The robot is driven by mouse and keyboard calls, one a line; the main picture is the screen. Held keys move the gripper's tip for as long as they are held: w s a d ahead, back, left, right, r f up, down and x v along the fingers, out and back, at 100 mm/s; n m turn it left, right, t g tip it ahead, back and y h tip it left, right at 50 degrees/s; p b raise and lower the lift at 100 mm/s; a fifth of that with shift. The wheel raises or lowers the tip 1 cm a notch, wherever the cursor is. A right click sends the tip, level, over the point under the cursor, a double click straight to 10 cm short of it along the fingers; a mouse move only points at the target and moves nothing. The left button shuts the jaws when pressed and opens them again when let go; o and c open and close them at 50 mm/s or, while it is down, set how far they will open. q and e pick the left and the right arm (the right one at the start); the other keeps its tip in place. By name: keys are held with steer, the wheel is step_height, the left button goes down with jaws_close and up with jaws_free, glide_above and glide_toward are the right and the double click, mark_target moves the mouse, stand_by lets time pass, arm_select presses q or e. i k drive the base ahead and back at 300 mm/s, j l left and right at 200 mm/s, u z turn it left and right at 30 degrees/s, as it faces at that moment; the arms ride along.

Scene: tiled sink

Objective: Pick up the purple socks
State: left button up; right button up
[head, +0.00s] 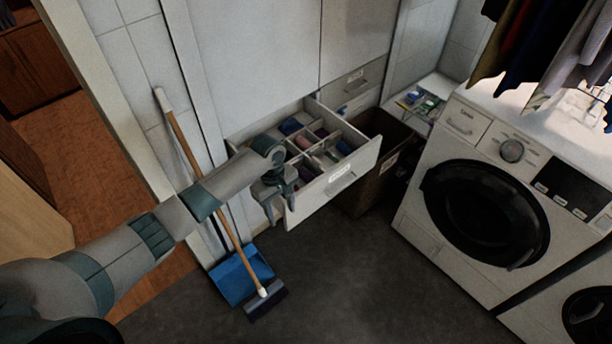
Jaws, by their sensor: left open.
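An open white drawer (344,184) juts out of the cabinet, with dividers and several small folded cloth items inside. A purplish item (306,143) lies in one compartment; it is too small and dark to be sure it is the purple socks. My left gripper (279,208) is open and empty, pointing down at the drawer's front left corner. It appears near the drawer's outer edge and hides part of that corner. The gap between them cannot be judged. My right gripper is out of view.
A broom (206,185) leans on the wall behind my left arm, beside a blue dustpan (240,277). A brown hamper (383,165) stands right of the drawer. A washing machine (440,224) is at the right. Dark floor (350,285) in front is clear.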

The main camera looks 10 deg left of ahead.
mark_target(305, 175)
steer(key=i, duration=1)
